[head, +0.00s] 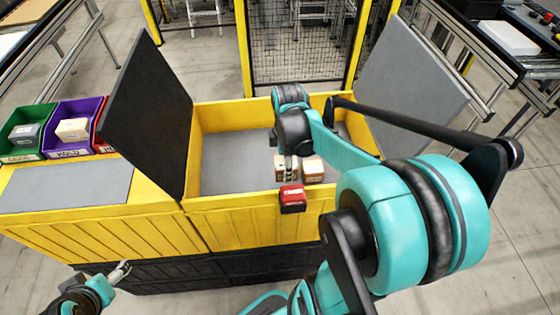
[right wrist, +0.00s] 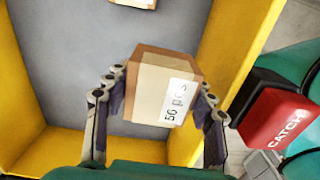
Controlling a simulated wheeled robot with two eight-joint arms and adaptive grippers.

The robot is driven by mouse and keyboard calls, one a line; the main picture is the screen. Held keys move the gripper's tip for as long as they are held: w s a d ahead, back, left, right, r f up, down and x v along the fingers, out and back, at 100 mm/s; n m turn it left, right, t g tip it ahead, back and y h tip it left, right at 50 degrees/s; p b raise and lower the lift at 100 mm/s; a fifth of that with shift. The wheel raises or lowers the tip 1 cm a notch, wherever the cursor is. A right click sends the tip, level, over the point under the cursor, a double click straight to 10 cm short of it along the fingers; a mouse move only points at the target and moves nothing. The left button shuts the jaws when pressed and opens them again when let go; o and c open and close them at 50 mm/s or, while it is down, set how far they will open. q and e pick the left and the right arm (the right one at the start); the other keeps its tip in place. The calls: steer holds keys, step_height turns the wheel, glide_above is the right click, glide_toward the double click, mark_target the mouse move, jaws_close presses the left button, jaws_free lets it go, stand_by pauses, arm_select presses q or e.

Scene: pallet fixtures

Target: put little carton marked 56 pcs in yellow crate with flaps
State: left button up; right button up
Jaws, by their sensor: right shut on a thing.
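The yellow crate (head: 222,202) stands open, its dark left flap (head: 148,115) and grey right flap (head: 412,75) spread outward. My right gripper (head: 288,172) reaches inside near the front wall. It is shut on the little carton marked 56 pcs (right wrist: 160,88), a tan box between the two fingers in the right wrist view. In the head view this carton (head: 279,162) is partly hidden by the gripper. I cannot tell whether it touches the crate floor. My left gripper (head: 122,270) is low at the left, in front of the crate, apart from everything; its fingers are too small to judge.
Another carton (head: 313,169) is in the crate, right of the held one. A red box marked CATCH (right wrist: 275,118) is at the front wall. Green (head: 22,133), purple (head: 75,123) and red bins stand at the left. The crate's left floor is clear. A mesh fence (head: 300,45) stands behind.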

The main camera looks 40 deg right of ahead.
steer(key=shift+w+f, duration=0.15)
steer(key=b, duration=0.3)
glide_above(255, 182)
step_height(255, 182, down, 7)
steer(key=shift+r, duration=0.2)
steer(key=shift+w+f, duration=0.15)
steer(key=shift+f+b, duration=0.75)
steer(key=shift+f, duration=1.15)
steer(key=shift+f, duration=0.15)
steer(key=o, duration=1.3)
steer(key=shift+c, duration=0.2)
